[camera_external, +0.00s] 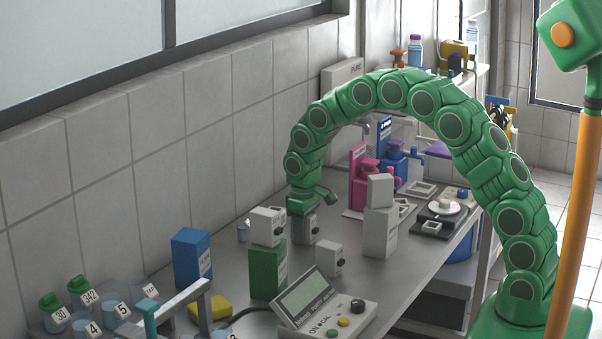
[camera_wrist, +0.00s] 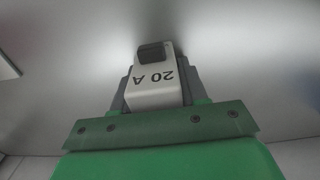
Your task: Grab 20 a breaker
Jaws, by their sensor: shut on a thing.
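My green gripper (camera_external: 304,212) points down over the bench and is shut on a small white breaker (camera_external: 309,230) with a dark switch. In the wrist view the held breaker (camera_wrist: 155,88) carries the label "20 A", upside down, and sits between the two grey fingers. Its dark switch faces away from the palm. I cannot tell whether it touches the bench. Another breaker (camera_external: 331,259) stands on the bench to the right and nearer. A further breaker (camera_external: 267,227) rests on a green box (camera_external: 267,270) just left of my gripper.
A white box (camera_external: 380,234) with a smaller block on top stands to the right. A blue box (camera_external: 192,258) and a yellow sponge (camera_external: 209,308) are at left. A meter (camera_external: 325,303) is in front. Pink (camera_external: 368,183) and blue (camera_external: 393,163) devices stand behind.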

